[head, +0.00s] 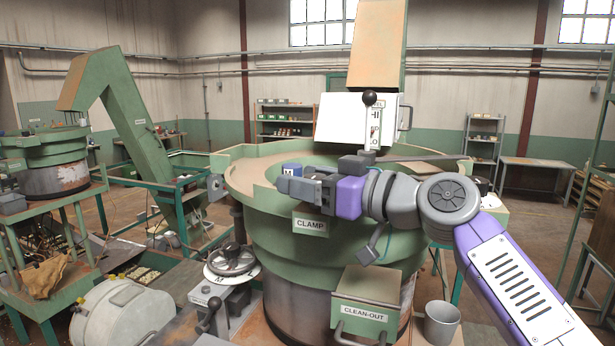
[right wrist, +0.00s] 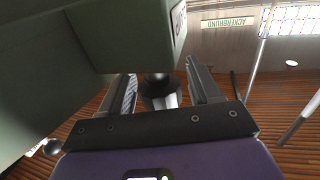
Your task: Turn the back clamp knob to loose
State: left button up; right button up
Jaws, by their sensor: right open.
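My right gripper (head: 287,184) reaches leftward over the near rim of the green bowl feeder (head: 340,250), just above its CLAMP label (head: 310,224). Its jaws are open. In the right wrist view, a dark rounded knob (right wrist: 160,92) stands between the two fingers (right wrist: 160,74), under a green housing (right wrist: 105,35) with a partly seen white label. I cannot tell whether the fingers touch it, or how far it is turned. In the head view this knob is hidden by the gripper. My left gripper is not in view.
A lever with a black ball (head: 370,98) rises behind the wrist. A handwheel (head: 231,260), a CLEAN-OUT box (head: 367,300) and a grey cup (head: 441,323) are in front.

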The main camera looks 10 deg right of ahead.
jog(key=shift+s, duration=0.15)
jog(key=shift+c, duration=0.6)
grip_shut()
jog(key=shift+f+n+g+y+b, duration=0.1)
jog(key=shift+n+g+y+b, duration=0.2)
jog(key=shift+n+g+y, duration=0.35)
jog(key=shift+a+n+g+y, duration=0.1)
jog(key=shift+n+g+y, duration=0.8)
jog(key=shift+g, duration=0.25)
